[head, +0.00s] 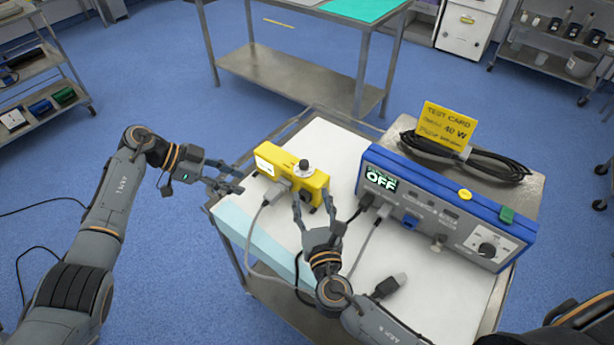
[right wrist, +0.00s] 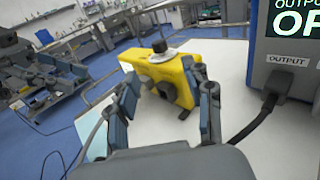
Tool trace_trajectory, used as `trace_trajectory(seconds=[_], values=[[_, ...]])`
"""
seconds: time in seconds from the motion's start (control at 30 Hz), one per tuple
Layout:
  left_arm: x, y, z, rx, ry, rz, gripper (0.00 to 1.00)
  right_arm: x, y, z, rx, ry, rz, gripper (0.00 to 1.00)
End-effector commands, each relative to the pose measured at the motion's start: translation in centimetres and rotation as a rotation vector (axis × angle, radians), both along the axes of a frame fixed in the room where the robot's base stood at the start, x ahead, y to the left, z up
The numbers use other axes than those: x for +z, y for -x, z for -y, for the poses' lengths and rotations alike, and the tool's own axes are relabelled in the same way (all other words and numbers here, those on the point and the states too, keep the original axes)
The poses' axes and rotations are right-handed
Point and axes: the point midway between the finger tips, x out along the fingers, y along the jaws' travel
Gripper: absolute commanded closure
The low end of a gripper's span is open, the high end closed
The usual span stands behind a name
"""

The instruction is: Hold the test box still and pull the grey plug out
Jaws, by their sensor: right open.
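The yellow test box (head: 312,184) lies on the white-topped cart, with a dark knob on top; it also shows in the right wrist view (right wrist: 160,72). The grey plug (head: 276,191) sits in the box's front face near its left end, and a grey cable loops down from it. My left gripper (head: 233,180) is open and empty, just left of the box and apart from it. My right gripper (head: 312,200) is open at the box's right end, its fingers spread at the near side. In the right wrist view its fingers (right wrist: 168,98) stand before the box; I cannot tell whether they touch.
A blue-edged generator (head: 440,205) reading OFF stands to the right, with cables in its front. Bare white surface (head: 335,145) lies behind the box.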

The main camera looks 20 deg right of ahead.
Motion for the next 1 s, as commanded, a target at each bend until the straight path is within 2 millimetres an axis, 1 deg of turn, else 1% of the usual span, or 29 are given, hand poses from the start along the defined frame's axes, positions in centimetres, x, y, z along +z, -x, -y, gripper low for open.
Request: trace_trajectory(seconds=[0.03, 0.2, 0.4, 0.5, 0.67, 0.93, 0.97, 1.0], values=[[0.0, 0.0, 0.0, 0.0, 0.0, 0.0, 0.62, 0.1, -1.2, 0.1, 0.0, 0.001, 0.004, 0.49], [0.0, 0.0, 0.0, 0.0, 0.0, 0.0, 0.62, 0.2, -4.6, 0.5, -0.001, -0.002, 0.004, 0.49], [0.0, 0.0, 0.0, 0.0, 0.0, 0.0, 0.62, 0.1, -7.8, 0.8, -0.001, 0.0, 0.002, 0.49], [0.0, 0.0, 0.0, 0.0, 0.0, 0.0, 0.62, 0.1, -8.8, 0.9, -0.001, -0.001, 0.001, 0.49], [0.0, 0.0, 0.0, 0.0, 0.0, 0.0, 0.62, 0.0, -9.6, 1.0, -0.001, -0.001, 0.0, 0.49], [0.0, 0.0, 0.0, 0.0, 0.0, 0.0, 0.62, 0.0, -9.6, 1.0, -0.001, -0.001, 0.0, 0.49], [0.0, 0.0, 0.0, 0.0, 0.0, 0.0, 0.62, 0.0, -9.6, 1.0, -0.001, -0.001, 0.0, 0.55], [0.0, 0.0, 0.0, 0.0, 0.0, 0.0, 0.62, 0.0, -9.6, 1.0, -0.001, -0.001, 0.0, 0.63]])
